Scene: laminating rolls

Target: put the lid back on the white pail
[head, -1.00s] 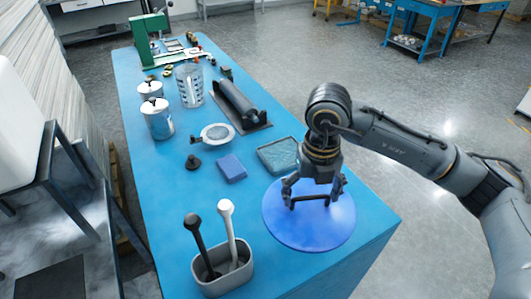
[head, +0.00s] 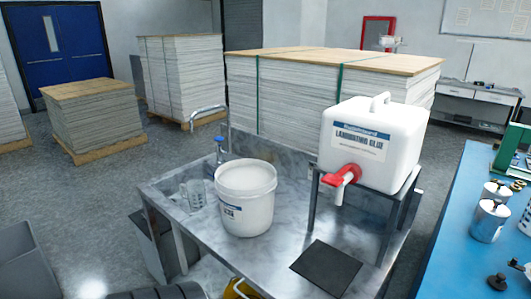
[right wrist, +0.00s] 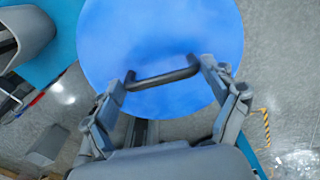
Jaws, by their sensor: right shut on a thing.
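The white pail (head: 245,200) stands upright on the grey metal bench (head: 290,238) in the head view. Its top is open and a pale fill shows inside. The round blue lid (right wrist: 160,40) with a dark bar handle (right wrist: 162,79) fills the upper part of the right wrist view. My right gripper (right wrist: 163,80) is shut on the lid's handle. The lid and my right gripper are outside the head view. My left gripper is not in view.
A white glue container (head: 372,140) with a red tap (head: 345,175) sits on a stand right of the pail. A clear jug (head: 195,194) and a tap (head: 219,150) are left of it. A dark mat (head: 326,268) lies in front. The blue table (head: 455,245) is at right.

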